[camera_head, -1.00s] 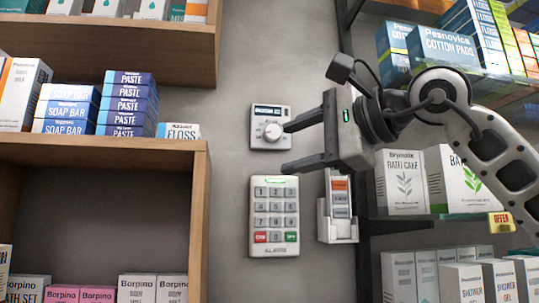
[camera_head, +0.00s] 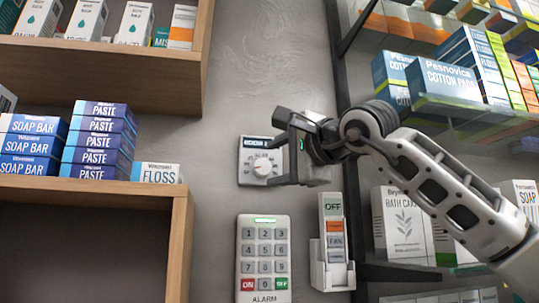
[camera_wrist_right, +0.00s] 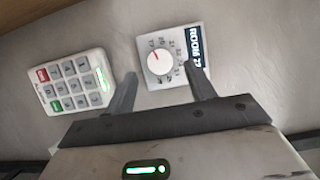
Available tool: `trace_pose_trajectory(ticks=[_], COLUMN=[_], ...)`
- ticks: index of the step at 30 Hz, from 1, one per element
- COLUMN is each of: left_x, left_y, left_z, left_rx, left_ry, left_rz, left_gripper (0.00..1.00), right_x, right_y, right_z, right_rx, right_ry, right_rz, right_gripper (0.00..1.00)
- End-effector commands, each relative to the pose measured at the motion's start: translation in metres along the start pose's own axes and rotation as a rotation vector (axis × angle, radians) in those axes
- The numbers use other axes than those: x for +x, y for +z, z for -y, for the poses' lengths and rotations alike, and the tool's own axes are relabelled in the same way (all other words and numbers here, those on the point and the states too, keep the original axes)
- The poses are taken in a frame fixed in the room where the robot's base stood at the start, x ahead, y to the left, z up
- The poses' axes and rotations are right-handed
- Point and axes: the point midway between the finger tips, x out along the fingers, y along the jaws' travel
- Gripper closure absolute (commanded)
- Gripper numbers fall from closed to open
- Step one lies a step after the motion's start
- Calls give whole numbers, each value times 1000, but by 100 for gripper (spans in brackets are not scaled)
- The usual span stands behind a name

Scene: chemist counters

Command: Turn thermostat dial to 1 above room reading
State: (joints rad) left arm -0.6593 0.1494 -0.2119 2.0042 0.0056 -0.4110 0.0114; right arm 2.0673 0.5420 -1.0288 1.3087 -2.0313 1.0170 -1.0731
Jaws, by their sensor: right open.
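The thermostat (camera_head: 246,177) is a small pale box on the grey wall, with a dark display strip and a round white dial (camera_head: 262,167). In the right wrist view the thermostat (camera_wrist_right: 190,78) shows a display with "ROOM" and a number in the twenties, its last digit unclear. Its dial (camera_wrist_right: 160,62) has a red mark and a numbered scale around it. My right gripper (camera_head: 282,148) is open and empty at the thermostat's right side. My left gripper is not in view.
An alarm keypad (camera_head: 263,258) is below the thermostat, with a switch holder (camera_head: 333,270) to its right. A wooden shelf (camera_head: 185,225) with boxes stands left; dark shelves with cartons (camera_head: 402,225) stand right. Bare wall lies above the thermostat.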

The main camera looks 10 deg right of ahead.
Motion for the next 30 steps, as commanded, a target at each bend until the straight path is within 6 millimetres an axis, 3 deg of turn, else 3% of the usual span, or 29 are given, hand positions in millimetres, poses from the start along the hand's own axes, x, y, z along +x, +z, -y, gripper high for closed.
trace_pose_trajectory(ticks=[6,17,22,30], left_x=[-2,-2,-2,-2], left_y=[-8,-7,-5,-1], left_z=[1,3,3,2], left_rx=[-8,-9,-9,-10], left_ry=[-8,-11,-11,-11], left_rz=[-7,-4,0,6], left_gripper=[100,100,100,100], right_x=[25,30,30,30], right_y=[0,0,0,0], right_z=[1,-1,-1,-2], right_rx=[1,0,1,13], right_ry=[1,0,0,-4], right_rz=[0,0,0,1], right_gripper=[45,45,90,90])
